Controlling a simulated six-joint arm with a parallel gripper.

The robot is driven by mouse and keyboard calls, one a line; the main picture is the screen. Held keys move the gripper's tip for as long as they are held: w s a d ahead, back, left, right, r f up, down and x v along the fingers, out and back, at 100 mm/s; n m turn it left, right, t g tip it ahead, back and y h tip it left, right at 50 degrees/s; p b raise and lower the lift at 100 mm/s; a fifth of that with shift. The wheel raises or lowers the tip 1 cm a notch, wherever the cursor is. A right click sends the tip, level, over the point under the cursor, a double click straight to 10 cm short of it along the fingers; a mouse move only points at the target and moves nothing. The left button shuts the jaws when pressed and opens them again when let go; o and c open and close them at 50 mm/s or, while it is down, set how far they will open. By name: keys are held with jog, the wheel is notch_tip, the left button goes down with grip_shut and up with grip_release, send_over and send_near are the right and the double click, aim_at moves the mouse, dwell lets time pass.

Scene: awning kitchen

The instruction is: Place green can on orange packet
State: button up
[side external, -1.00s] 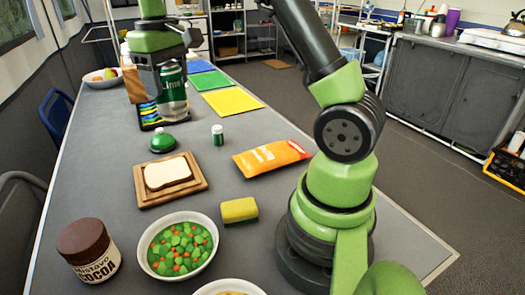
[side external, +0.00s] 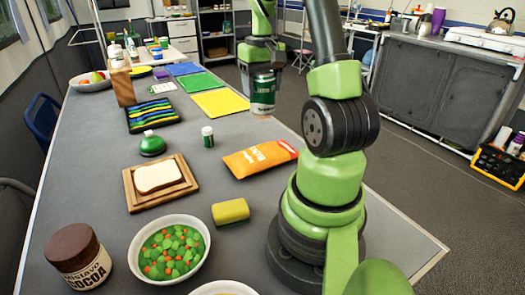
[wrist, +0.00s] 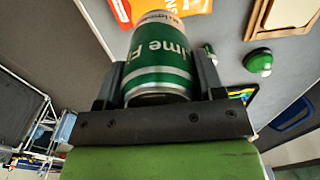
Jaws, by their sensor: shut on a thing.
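The green can (side external: 263,95) hangs upright in my gripper (side external: 262,78), above the table's right edge area. In the wrist view the can (wrist: 158,62) sits between the two fingers of my gripper (wrist: 160,85), which are shut on its sides. The orange packet (side external: 260,158) lies flat on the table, nearer the camera than the can and below it. In the wrist view part of the packet (wrist: 190,7) shows at the top, beyond the can. The can is apart from the packet.
A small green-and-white can (side external: 207,137), a green bell-like item (side external: 152,145) and a bread board (side external: 134,193) lie left of the packet. A yellow sponge (side external: 230,211) and a vegetable bowl (side external: 146,277) are nearer. Yellow (side external: 220,103) and green sheets lie behind.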

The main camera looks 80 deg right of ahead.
notch_tip(320, 180, down, 11)
jog(key=shift+r, duration=0.2)
jog(key=shift+f, duration=0.1)
jog(key=o, duration=1.1)
